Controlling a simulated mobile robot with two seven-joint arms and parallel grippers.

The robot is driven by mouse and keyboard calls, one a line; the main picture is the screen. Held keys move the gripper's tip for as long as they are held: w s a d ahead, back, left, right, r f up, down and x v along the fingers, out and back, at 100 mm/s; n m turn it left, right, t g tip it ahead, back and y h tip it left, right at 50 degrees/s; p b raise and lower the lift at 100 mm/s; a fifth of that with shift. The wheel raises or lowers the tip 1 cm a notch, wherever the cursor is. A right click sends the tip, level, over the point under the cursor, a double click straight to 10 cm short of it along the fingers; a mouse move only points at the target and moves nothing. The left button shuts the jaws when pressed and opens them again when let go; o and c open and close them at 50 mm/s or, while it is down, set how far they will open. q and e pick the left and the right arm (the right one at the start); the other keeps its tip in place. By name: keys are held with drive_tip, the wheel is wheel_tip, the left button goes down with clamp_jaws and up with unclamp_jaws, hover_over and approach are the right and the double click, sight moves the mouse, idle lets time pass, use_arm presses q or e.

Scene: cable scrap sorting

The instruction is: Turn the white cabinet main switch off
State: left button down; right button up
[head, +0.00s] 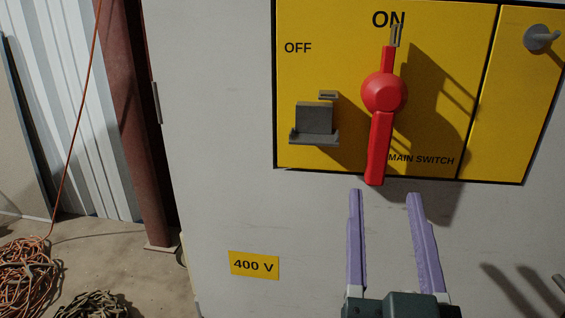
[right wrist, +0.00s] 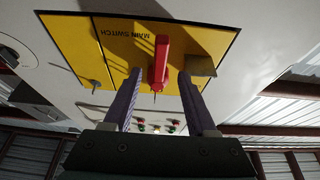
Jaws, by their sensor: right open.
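The white cabinet (head: 215,170) fills most of the head view. Its yellow panel (head: 295,75) carries the red main switch handle (head: 380,130), which stands nearly upright with its pointer end toward ON. OFF is printed to the left. My right gripper (head: 384,192) is open, fingers pointing up, just below the handle's lower end in the head view. In the right wrist view the red handle (right wrist: 160,60) shows between the two purple fingers (right wrist: 160,72), with a gap on either side. My left gripper is not in view.
A grey bracket (head: 315,122) juts from the panel left of the handle. A grey peg (head: 541,38) sticks out at the right. A 400 V label (head: 254,265) is on the cabinet. Orange cable (head: 28,275) lies piled on the floor at left. Small coloured lamps (right wrist: 157,130) show in the right wrist view.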

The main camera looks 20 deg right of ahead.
sight(380, 160)
drive_tip(key=b+x, duration=0.1)
drive_tip(key=x, duration=0.8)
drive_tip(key=shift+a+r, duration=0.1)
drive_tip(key=shift+s, duration=0.1)
clamp_jaws()
idle(1.0)
